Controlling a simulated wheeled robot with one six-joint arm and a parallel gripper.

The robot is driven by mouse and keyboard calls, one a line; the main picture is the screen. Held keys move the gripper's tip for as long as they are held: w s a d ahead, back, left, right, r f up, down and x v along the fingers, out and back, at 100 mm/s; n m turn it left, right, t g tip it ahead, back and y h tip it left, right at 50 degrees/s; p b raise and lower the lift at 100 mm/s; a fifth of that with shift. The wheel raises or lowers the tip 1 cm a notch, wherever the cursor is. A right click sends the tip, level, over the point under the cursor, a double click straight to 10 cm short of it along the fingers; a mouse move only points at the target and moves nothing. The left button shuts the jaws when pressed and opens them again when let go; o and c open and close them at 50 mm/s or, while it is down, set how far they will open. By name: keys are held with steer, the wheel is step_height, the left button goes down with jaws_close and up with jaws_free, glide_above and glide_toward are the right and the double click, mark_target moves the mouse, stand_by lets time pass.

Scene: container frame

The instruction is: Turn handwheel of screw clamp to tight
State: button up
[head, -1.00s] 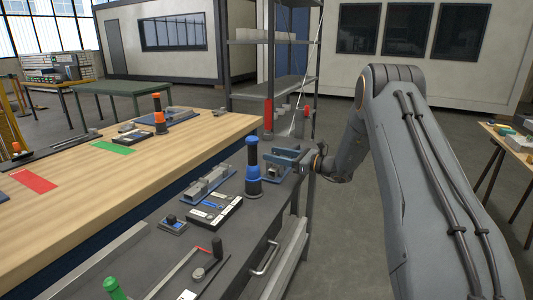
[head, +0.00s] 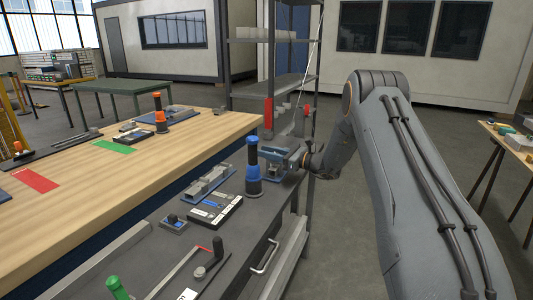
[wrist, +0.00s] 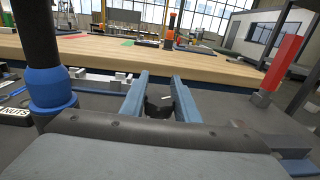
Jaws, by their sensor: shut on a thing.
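The screw clamp (head: 270,172) with a blue base stands at the far end of the dark bench, partly hidden by my gripper (head: 293,156). My gripper comes in from the right. In the wrist view, its two blue-grey fingers (wrist: 161,98) stand on either side of a small black part with a pale mark, which looks like the handwheel (wrist: 158,107). The fingers are shut on it. The clamp's jaws and screw are mostly hidden, so how tight it stands cannot be told.
A black post with a blue collar (head: 253,170) stands close left of the clamp; it looms at the left in the wrist view (wrist: 50,88). A red upright part (wrist: 284,62) is at the right there. A labelled black tray (head: 215,211) and grey fixture (head: 208,183) lie nearer.

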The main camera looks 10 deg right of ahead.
steer(key=m+t+h, duration=0.3)
steer(key=h, duration=0.1)
steer(key=shift+w+d+t, duration=0.3)
steer(key=shift+w, duration=0.05)
steer(key=shift+w+d+m+t+h, duration=0.1)
steer(key=shift+d+m+t+h, duration=0.25)
steer(key=shift+m+h, duration=0.5)
steer(key=shift+w+d+m+t+h, duration=0.1)
steer(key=shift+m+t+h, duration=0.5)
steer(key=shift+h, duration=0.35)
steer(key=shift+d+b, duration=0.1)
steer(key=shift+b, duration=0.2)
steer(key=o, duration=1)
steer(key=shift+o, duration=0.2)
